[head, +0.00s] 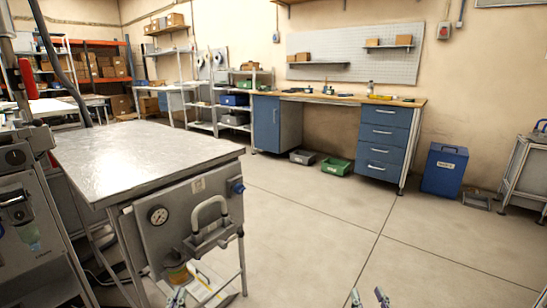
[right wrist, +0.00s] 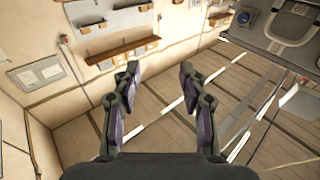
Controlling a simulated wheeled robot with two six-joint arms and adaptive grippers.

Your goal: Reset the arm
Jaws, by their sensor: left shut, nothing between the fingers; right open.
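My left gripper (head: 176,298) shows only its tips at the bottom edge of the head view, in front of the metal cart. They are close together, with nothing visible in them. My right gripper (head: 369,298) is at the bottom edge, right of centre, over bare floor. Its two fingertips stand apart. In the right wrist view the right gripper (right wrist: 160,72) has both fingers spread, with nothing between them. The rest of both arms is outside the head view.
A metal-topped cart (head: 140,150) with a gauge and handle stands close at left. A blue workbench (head: 385,140) lines the back wall, with a green bin (head: 336,166) below it. A blue container (head: 444,170) stands right. The floor (head: 310,225) in the middle is clear.

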